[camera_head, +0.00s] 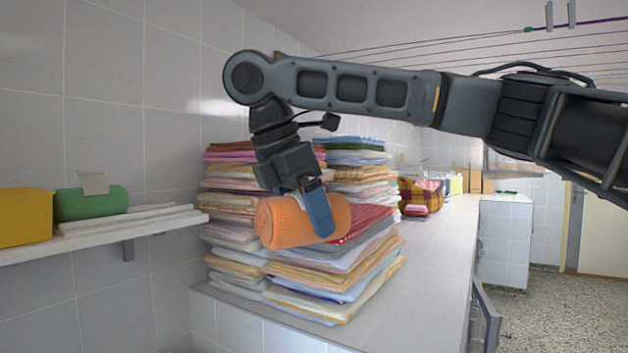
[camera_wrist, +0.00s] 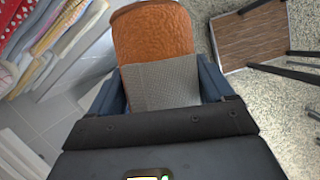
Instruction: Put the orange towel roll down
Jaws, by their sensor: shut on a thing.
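The orange towel roll (camera_head: 283,222) is in the jaws of my gripper (camera_head: 318,208), which points downward at the end of the arm. In the head view the roll lies sideways in front of the stacks of folded towels (camera_head: 335,285). In the wrist view the roll (camera_wrist: 155,35) has a grey band (camera_wrist: 160,82) around it, and the blue fingers sit on both sides of that band. Part of the roll is hidden behind a finger in the head view. I cannot tell whether it touches the towels behind it.
A wall shelf (camera_head: 120,231) at the left bears a green roll (camera_head: 90,204) with a tag and a yellow box (camera_head: 24,217). The tiled counter (camera_head: 430,260) is bare right of the stacks. A wooden-topped table (camera_wrist: 250,35) stands on the speckled floor.

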